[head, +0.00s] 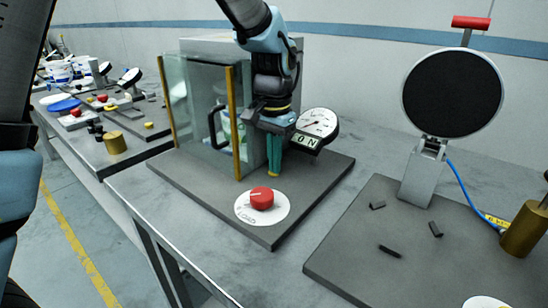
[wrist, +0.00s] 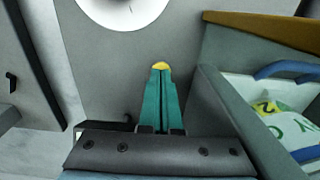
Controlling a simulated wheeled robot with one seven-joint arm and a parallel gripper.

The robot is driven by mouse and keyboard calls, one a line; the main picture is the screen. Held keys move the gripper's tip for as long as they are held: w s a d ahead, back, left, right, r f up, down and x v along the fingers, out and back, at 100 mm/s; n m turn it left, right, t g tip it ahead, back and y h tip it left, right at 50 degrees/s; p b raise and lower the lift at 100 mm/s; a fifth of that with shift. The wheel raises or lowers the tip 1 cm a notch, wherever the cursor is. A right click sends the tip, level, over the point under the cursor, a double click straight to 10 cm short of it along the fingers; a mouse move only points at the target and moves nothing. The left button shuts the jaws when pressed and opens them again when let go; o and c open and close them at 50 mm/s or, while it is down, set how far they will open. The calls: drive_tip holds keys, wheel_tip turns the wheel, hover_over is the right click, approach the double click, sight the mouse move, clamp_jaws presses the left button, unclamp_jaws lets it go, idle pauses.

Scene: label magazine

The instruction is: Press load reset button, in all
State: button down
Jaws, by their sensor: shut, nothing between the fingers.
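My gripper (head: 274,172) has slim teal fingers. They are shut together with nothing between them and point down over the grey base plate, close beside the glass-sided box. In the wrist view a small round yellow button (wrist: 160,65) shows just past the tips of my gripper (wrist: 160,72), partly covered by them. Whether they touch it cannot be told. A red knob (head: 262,198) sits on a white disc (head: 246,212) marked LOAD, in front of my gripper. The disc's edge shows in the wrist view (wrist: 122,12).
The glass-sided box (head: 198,105) with yellow edges and a handle stands left of my gripper. A round gauge (head: 318,122) and an ON sign (head: 305,141) are close on the right. A black round panel (head: 452,92) stands on another plate farther right.

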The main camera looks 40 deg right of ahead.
drive_tip(key=shift+s+a+f, duration=0.15)
drive_tip(key=shift+a+f, duration=0.05)
drive_tip(key=shift+f, duration=0.5)
drive_tip(key=shift+r+p, duration=0.45)
drive_tip(key=shift+r, duration=0.1)
wheel_tip(320, 180, up, 4)
drive_tip(key=p, duration=0.3)
drive_tip(key=shift+d+r+p, duration=0.15)
drive_tip(key=shift+r+p, duration=0.05)
drive_tip(key=shift+p, duration=0.15)
wheel_tip(320, 180, up, 20)
drive_tip(key=b, duration=0.3)
drive_tip(key=shift+f, duration=0.15)
